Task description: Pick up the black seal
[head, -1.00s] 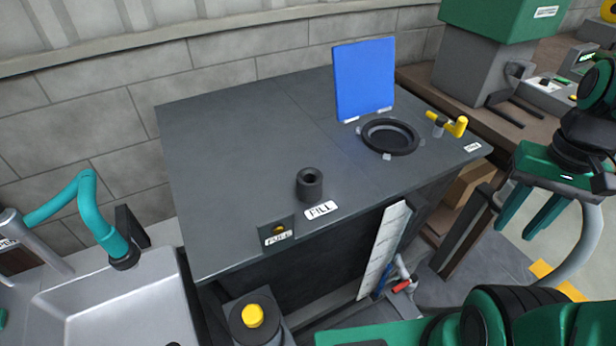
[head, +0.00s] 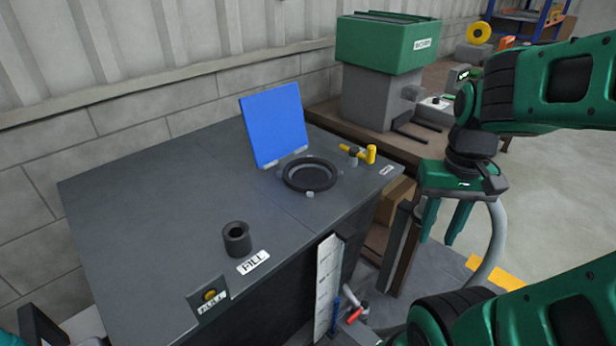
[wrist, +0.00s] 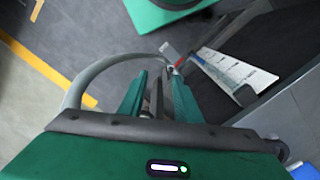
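A black ring, which looks like the black seal (head: 311,174), lies around a round opening in the top of the dark grey cabinet (head: 180,190). Small light clips sit at its edge. A blue lid (head: 275,126) stands open behind it. My gripper (head: 438,238) hangs to the right of the cabinet, apart from the seal, with its green fingers pointing down. The fingers are spread with nothing between them. The wrist view shows the same open fingers (wrist: 155,85) above the floor; the seal is not visible there.
A yellow-handled valve (head: 368,154) stands right of the seal. A black fill neck (head: 237,239) rises near the cabinet front. A white gauge strip (head: 327,285) is on the cabinet side. A green and grey machine (head: 385,70) stands on the brown bench behind.

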